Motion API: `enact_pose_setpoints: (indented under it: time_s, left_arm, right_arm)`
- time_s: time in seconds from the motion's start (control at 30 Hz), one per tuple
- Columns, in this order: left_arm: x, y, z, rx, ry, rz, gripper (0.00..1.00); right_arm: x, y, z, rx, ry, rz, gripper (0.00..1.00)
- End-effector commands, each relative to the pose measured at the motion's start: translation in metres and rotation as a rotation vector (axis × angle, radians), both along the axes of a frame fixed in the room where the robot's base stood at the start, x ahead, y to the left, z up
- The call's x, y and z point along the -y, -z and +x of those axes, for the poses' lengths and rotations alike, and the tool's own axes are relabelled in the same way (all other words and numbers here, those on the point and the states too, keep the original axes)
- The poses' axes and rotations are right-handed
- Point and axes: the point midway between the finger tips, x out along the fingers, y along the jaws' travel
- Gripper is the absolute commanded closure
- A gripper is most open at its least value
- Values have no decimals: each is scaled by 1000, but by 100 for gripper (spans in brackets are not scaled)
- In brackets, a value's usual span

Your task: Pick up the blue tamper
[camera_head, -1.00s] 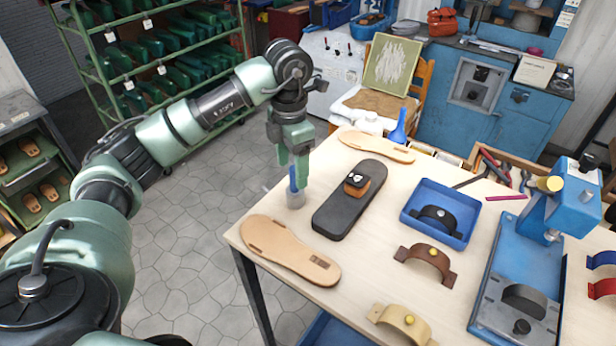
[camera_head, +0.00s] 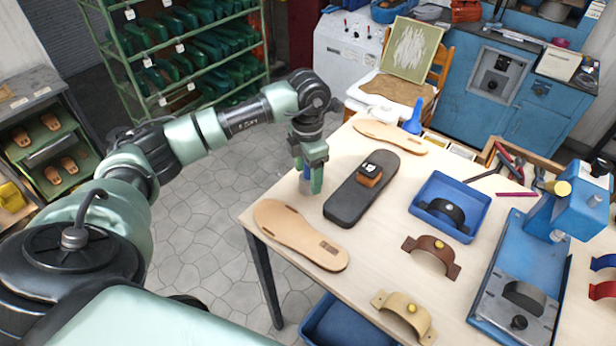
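The blue tamper (camera_head: 306,174) stands at the left edge of the wooden table, left of the black sole. Only a narrow strip of its blue handle shows; the rest is mostly hidden by my gripper. My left gripper (camera_head: 309,176) points down, with its green fingers on either side of the handle. The fingers look about as far apart as before, so they appear open around the handle; contact is hard to see. My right gripper is not in view.
A black sole (camera_head: 350,203) with a strapped block and a tan sole (camera_head: 295,235) lie close to the tamper. A blue tray (camera_head: 421,222), a brown strap (camera_head: 432,254) and a blue press (camera_head: 507,285) fill the right side.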

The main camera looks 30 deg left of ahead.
Motion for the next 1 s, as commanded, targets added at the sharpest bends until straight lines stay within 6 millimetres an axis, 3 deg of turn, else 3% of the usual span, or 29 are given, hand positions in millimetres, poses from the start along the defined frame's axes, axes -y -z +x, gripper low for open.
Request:
enact_pose_setpoints:
  time_s: [0.03,0.23,0.67,0.83,1.0]
  left_arm:
    - [0,0,0,0,0,0,44]
    - [0,0,0,0,0,0,100]
    - [0,-9,1,4,-1,-2,100]
    - [0,-31,1,6,0,-1,100]
    - [0,-74,2,11,0,-1,100]
  right_arm:
    - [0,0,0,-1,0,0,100]
    - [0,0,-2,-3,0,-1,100]
    - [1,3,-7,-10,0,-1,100]
    - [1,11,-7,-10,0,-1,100]
    - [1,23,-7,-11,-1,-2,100]
